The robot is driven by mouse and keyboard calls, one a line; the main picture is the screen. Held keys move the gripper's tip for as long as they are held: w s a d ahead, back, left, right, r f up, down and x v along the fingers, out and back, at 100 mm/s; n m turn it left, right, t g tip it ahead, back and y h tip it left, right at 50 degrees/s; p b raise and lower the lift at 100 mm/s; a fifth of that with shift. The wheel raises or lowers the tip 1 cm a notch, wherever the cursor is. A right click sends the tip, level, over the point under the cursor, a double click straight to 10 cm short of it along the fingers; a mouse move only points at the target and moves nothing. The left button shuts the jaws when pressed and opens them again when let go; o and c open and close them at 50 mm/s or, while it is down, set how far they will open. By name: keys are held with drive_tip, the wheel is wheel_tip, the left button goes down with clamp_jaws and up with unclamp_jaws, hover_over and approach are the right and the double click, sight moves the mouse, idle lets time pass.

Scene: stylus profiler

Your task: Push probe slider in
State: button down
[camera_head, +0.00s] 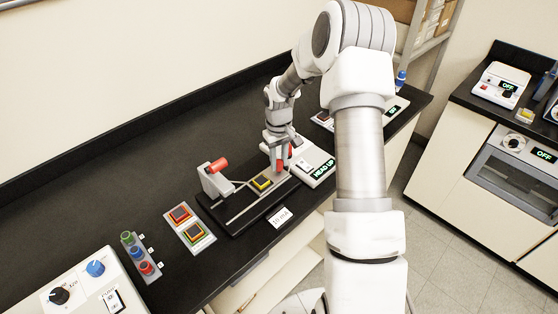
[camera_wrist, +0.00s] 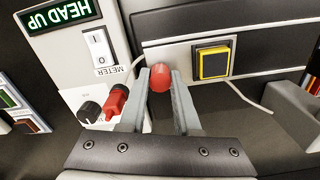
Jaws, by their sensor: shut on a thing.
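The profiler's black base (camera_head: 230,215) lies on the bench, with a yellow-framed black square (camera_head: 262,182) on it. The same square shows in the wrist view (camera_wrist: 213,61). My gripper (camera_head: 279,168) is at the right part of the base, close to the white meter box (camera_head: 312,160). In the wrist view, my gripper (camera_wrist: 160,75) has its two grey fingers around a rounded red knob (camera_wrist: 160,84) and is shut on it. The knob's lower part and any rail under it are hidden. I cannot tell how far the slider is in.
A second red handle (camera_wrist: 117,100) stands close beside the left finger. The meter box has a switch (camera_wrist: 100,46) and a display reading HEAD UP (camera_wrist: 62,14). A grey bracket with a red cylinder (camera_head: 218,165) stands left of the square. Bench behind is clear.

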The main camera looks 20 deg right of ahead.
drive_tip(key=s+a+b, duration=0.1)
drive_tip(key=a, duration=0.2)
drive_tip(key=s+a+b, duration=0.1)
drive_tip(key=s+a, duration=0.1)
drive_tip(key=a, duration=0.2)
drive_tip(key=s+a+b, duration=0.1)
drive_tip(key=a, duration=0.3)
drive_tip(key=shift+s+a, duration=0.25)
drive_tip(key=c, duration=0.6)
unclamp_jaws()
drive_tip(key=shift+s+a, duration=0.1)
drive_tip(key=shift+r, duration=0.35)
wheel_tip(320, 180, up, 17)
drive_tip(key=shift+f, duration=0.1)
